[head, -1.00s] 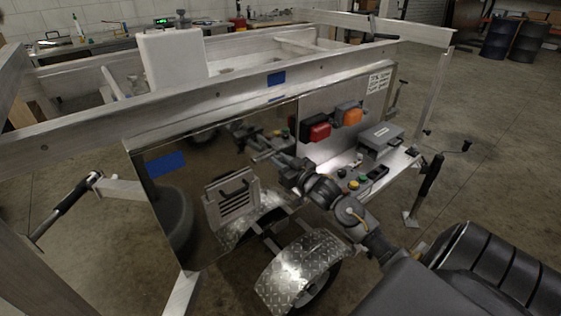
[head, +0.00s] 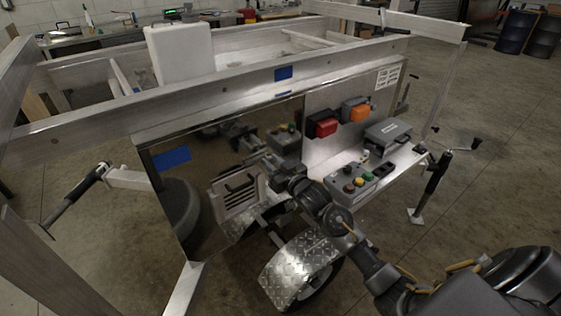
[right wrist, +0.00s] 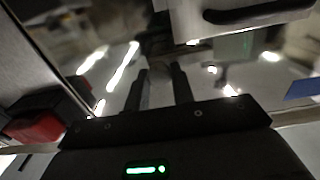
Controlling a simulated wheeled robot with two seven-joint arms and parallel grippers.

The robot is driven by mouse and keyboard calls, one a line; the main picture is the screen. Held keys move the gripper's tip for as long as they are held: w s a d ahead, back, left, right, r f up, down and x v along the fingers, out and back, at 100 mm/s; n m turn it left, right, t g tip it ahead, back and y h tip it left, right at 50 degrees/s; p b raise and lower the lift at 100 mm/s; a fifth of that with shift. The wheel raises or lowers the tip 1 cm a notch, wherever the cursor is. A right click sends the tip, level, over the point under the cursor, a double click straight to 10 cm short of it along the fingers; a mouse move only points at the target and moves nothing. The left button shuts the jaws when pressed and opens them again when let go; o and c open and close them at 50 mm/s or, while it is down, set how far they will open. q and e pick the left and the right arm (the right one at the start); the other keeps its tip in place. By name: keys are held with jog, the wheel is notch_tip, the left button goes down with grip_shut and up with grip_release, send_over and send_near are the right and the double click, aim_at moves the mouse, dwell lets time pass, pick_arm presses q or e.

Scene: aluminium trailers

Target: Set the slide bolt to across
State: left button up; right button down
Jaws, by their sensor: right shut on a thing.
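My right gripper (head: 262,158) reaches a mirror-like metal panel (head: 215,165) on the side of the trailer. In the right wrist view its two dark fingers (right wrist: 160,88) stand a little apart against the shiny surface, shut on a small dark part at their tips. That part, by its place the slide bolt, is mostly hidden by the fingers and blurred, so its setting cannot be told. My left gripper is out of view.
A red box (head: 322,124) and an orange box (head: 356,110) are on the panel to the right. Below them are a button box (head: 352,187) and a grey case (head: 387,133). A chequer-plate fender (head: 298,265) stands under my right arm. Open floor lies beyond at right.

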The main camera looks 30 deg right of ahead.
jog(key=c, duration=1.2)
grip_release()
jog(key=shift+a+f, duration=0.1)
jog(key=shift+a, duration=0.3)
jog(key=shift+s+d, duration=0.1)
jog(key=shift+d, duration=0.1)
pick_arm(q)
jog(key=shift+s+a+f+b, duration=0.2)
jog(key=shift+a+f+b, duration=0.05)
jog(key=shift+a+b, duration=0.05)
pick_arm(e)
jog(key=s, duration=0.3)
jog(key=s+d, duration=0.1)
jog(key=s, duration=0.6)
jog(key=shift+s+d, duration=0.2)
jog(key=shift+s, duration=0.1)
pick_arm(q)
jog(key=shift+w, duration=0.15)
